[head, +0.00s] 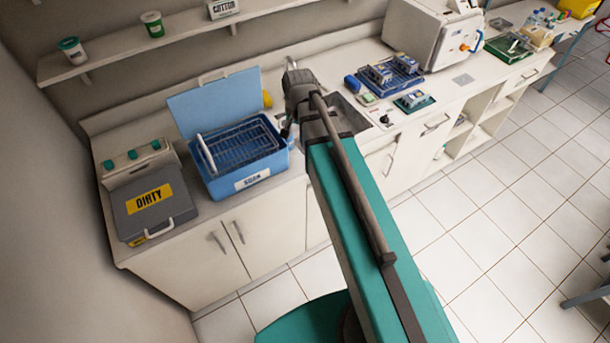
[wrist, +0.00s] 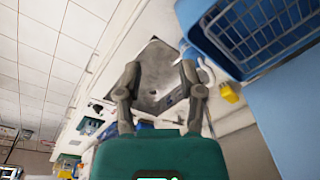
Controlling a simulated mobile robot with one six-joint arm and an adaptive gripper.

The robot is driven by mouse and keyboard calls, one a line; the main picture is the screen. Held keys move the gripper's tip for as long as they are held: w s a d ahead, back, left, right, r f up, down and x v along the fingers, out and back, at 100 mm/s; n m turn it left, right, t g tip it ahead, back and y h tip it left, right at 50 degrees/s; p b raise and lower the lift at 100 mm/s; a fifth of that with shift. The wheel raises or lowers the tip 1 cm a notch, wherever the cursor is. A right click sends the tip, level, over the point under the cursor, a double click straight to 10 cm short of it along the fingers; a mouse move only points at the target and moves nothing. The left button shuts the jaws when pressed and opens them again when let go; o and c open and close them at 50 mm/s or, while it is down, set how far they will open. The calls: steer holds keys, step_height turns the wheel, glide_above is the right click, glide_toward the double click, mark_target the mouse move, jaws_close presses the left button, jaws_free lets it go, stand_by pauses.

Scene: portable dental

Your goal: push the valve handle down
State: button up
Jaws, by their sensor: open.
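I cannot make out a valve handle for certain. A small yellow part (head: 267,98) shows behind the right side of the blue SOAK tub (head: 222,190); a yellow part (wrist: 229,92) also shows right of my gripper in the wrist view. Whether it belongs to a valve is unclear. My gripper (wrist: 159,76) is open and empty, its fingers spread over the grey sink (wrist: 160,68). In the head view my wrist and arm cover part of the sink, and the fingertips are hard to see near the tub's right edge.
The tub's blue lid (head: 215,100) stands open behind its wire basket (head: 240,145). A grey DIRTY bin (head: 150,205) stands left. Blue and green trays (head: 415,101) and a white machine (head: 428,35) stand right along the counter.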

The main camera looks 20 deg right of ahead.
steer(key=s+f+n+g+b, duration=0.1)
steer(key=s+f+n+b, duration=0.5)
steer(key=s+f+b, duration=0.1)
steer(key=shift+s+a+f+n, duration=0.15)
steer(key=shift+s+f+n, duration=0.25)
steer(key=shift+s, duration=0.8)
